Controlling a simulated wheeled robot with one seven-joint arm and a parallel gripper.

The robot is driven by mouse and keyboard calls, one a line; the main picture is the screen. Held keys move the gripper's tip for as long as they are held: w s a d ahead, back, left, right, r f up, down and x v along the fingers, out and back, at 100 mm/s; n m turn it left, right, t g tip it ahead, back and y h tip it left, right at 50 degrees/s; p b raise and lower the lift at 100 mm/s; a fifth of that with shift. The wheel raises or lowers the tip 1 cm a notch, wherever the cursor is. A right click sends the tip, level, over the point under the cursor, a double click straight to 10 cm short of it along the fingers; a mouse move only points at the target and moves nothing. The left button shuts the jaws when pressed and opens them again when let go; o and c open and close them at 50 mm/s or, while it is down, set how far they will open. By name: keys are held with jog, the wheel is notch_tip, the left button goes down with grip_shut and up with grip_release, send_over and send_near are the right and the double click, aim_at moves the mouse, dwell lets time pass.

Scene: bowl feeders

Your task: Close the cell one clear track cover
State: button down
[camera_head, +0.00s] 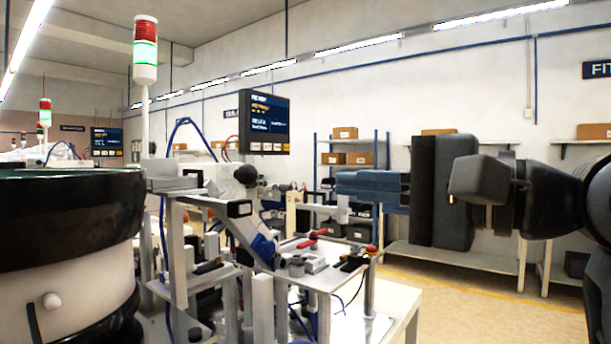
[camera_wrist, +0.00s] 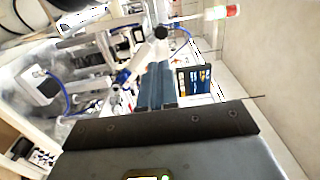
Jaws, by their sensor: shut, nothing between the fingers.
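My gripper (camera_head: 340,183) reaches in from the right in the head view, its blue-grey fingers level and pointing left. The fingers are together and empty, above and to the right of the feeder station. In the wrist view my gripper (camera_wrist: 157,66) points at the same station, which looks tilted there. A black round knob (camera_head: 246,174) stands at the top of the station, left of my fingertips and apart from them; the knob also shows in the wrist view (camera_wrist: 160,32). I cannot clearly make out the clear track cover or its angle against the pale metal parts.
A large dark-rimmed bowl feeder (camera_head: 70,220) fills the left. A display screen (camera_head: 265,122) and a signal tower (camera_head: 146,50) rise behind the station. A small table (camera_head: 318,276) with red-handled parts stands below my fingers. Open floor (camera_head: 480,305) lies to the right.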

jog(key=p, duration=0.2)
send_near(230, 172)
jog(key=w, duration=0.1)
jog(key=w+a, duration=0.2)
jog(key=shift+w+a+f, duration=0.15)
jog(key=shift+f, duration=0.1)
jog(key=p+x, duration=0.3)
jog(key=x, duration=0.4)
jog(key=shift+w+a+r, duration=0.15)
jog(key=shift+w+a, duration=0.45)
jog(key=shift+a, duration=0.1)
